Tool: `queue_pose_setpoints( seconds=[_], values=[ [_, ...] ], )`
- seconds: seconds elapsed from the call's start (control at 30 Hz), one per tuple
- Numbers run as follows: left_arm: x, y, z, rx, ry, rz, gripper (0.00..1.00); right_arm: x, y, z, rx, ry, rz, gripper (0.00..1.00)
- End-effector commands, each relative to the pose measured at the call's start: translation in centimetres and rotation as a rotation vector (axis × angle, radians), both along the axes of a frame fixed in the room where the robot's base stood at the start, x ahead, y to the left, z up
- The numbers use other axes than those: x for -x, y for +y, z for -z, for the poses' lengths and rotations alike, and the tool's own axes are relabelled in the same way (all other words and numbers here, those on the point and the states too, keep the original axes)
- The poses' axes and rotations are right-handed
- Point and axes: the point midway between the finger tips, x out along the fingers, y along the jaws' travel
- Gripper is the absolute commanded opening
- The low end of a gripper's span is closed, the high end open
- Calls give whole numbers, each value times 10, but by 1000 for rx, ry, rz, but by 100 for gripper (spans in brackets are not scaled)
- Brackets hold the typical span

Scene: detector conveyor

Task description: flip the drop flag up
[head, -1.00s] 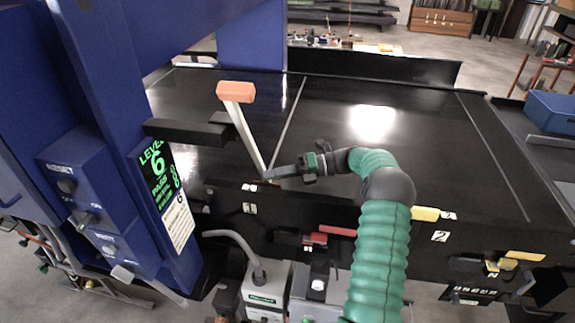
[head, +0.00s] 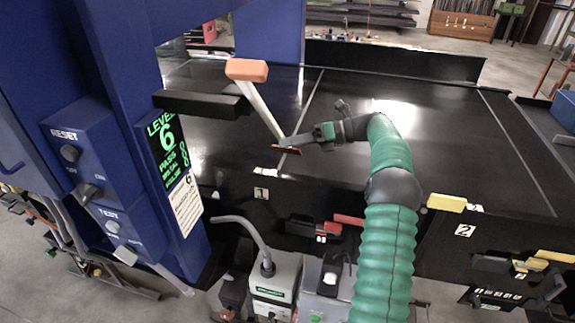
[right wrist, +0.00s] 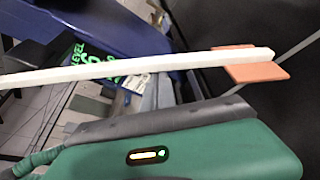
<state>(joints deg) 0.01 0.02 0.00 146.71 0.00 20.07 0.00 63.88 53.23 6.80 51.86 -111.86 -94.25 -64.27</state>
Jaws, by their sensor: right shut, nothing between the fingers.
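The drop flag is a white rod (head: 264,109) with an orange block (head: 247,70) at its upper end, tilted in the head view. A thin orange-red piece (head: 287,150) shows at its lower end. In the right wrist view the white rod (right wrist: 140,66) crosses the picture, with a flat orange plate (right wrist: 256,70) near its right end. My right gripper (head: 292,142) is shut and empty, its tip at the rod's lower end. I cannot tell whether they touch. My left gripper is not in view.
A black conveyor bed (head: 420,130) spreads behind the flag. A blue frame (head: 125,90) with a control box (head: 85,155) and a green-lettered display (head: 165,145) stands at left. A black bar (head: 200,103) juts out beside the rod. Coloured handles, such as a yellow one (head: 446,203), line the front.

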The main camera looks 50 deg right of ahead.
Motion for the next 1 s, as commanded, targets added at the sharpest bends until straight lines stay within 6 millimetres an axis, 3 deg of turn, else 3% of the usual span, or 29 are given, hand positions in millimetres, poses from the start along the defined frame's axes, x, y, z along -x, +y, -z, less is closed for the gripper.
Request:
queue_pose_setpoints(
  seconds=[0.17, 0.3, 0.43, 0.6, 0.73, 0.87, 1.0],
  values=[
    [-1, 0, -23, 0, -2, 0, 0, -13, -25, -34, 147, -75, -1, 0],
    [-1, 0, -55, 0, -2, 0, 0, -22, -41, -61, 270, -138, -1, 0],
    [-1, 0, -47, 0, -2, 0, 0, -28, -54, -73, 463, -236, 0, 0],
    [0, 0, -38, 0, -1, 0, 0, -36, -66, -107, 744, -383, -2, 0],
    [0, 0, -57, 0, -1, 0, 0, -39, -72, -142, 879, -452, -3, 0],
    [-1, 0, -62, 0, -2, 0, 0, -40, -75, -166, 986, -508, -3, 0],
    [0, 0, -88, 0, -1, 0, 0, -40, -76, -203, 1031, -533, -3, 0]
  ],
)
